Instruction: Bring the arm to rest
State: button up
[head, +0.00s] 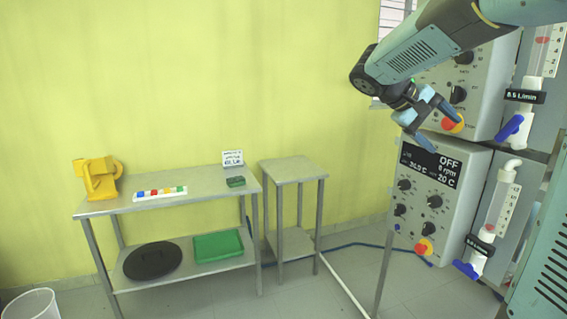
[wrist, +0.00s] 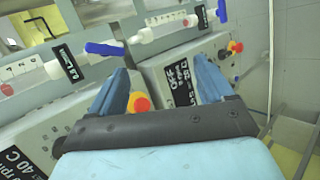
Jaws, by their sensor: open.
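My arm (head: 430,45) reaches in from the upper right in the head view. My gripper (head: 442,123) hangs in front of the control panels, its two blue fingers spread apart with nothing between them. In the wrist view my gripper (wrist: 165,85) also shows open and empty, with the panels beyond it. A red and yellow knob (wrist: 140,103) shows beside the left finger there. In the head view the same kind of knob (head: 453,122) shows behind the fingers; I cannot tell whether they touch it.
The lower control box (head: 415,205) reads OFF, with a flowmeter with a blue valve (head: 466,269) beside it. A small steel stand (head: 293,170) is bare. A white bin (head: 30,305) stands at lower left.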

jog(key=s+a+f+t+y, duration=0.1)
jog(key=s+a+f+y, duration=0.2)
jog(key=s, duration=0.3)
jog(key=s+a+f+t+y, duration=0.2)
jog(key=s+a+f+y, duration=0.2)
jog(key=s, duration=0.3)
jog(key=s+a+f+m+t+y, duration=0.1)
jog(key=s+a+f+t+y, duration=0.1)
jog(key=s+a, duration=0.3)
jog(key=shift+s+f+y, duration=0.8)
jog(key=shift+s+f, duration=0.05)
jog(key=shift+s, duration=0.2)
